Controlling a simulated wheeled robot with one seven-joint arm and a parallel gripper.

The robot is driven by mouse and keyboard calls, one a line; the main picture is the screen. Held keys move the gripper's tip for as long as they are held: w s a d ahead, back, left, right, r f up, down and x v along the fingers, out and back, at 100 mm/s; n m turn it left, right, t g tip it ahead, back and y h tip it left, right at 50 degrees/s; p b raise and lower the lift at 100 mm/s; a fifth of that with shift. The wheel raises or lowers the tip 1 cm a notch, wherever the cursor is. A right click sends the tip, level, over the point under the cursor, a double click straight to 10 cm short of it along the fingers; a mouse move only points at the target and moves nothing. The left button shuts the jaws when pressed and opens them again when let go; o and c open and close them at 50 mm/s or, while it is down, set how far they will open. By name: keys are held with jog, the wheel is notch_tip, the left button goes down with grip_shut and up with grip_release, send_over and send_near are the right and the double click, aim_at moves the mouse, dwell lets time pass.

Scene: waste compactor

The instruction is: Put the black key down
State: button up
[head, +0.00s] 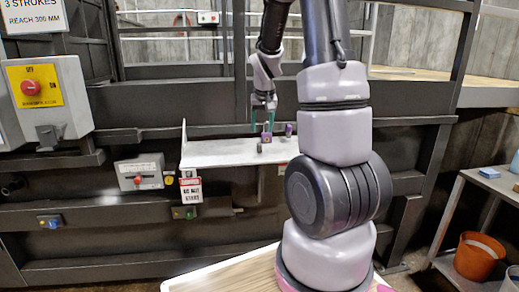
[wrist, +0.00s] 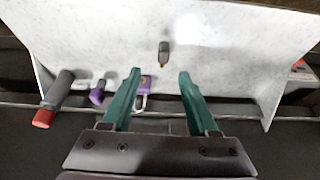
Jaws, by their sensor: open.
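The black key (wrist: 164,52), a small dark piece with a brassy tip, lies on the pale shelf (wrist: 225,50). It appears as a small dark block on the shelf in the head view (head: 260,148). My gripper (wrist: 160,75) has its two green fingers spread apart, with nothing held between them. In the head view my gripper (head: 263,116) hangs over the shelf, pointing down. The key shows beyond the fingertips in the wrist view, apart from both.
A purple padlock (wrist: 145,86) with a metal shackle shows between the fingers. A smaller purple piece (wrist: 97,92) and a dark cylinder with a red end (wrist: 56,98) are to its left. The shelf has upright side plates (head: 184,144). Bare shelf surrounds the key.

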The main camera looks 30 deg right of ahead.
aim_at(259, 144)
jog(key=x, duration=0.3)
jog(key=shift+w+f, duration=0.1)
jog(key=shift+f, duration=0.15)
jog(key=shift+w+a+x, duration=0.1)
jog(key=shift+a+x, duration=0.05)
jog(key=shift+x, duration=1.2)
jog(key=shift+w+a+x, duration=0.1)
jog(key=shift+a+x, duration=0.05)
jog(key=shift+x, duration=1.2)
jog(key=shift+r, duration=0.1)
grip_shut()
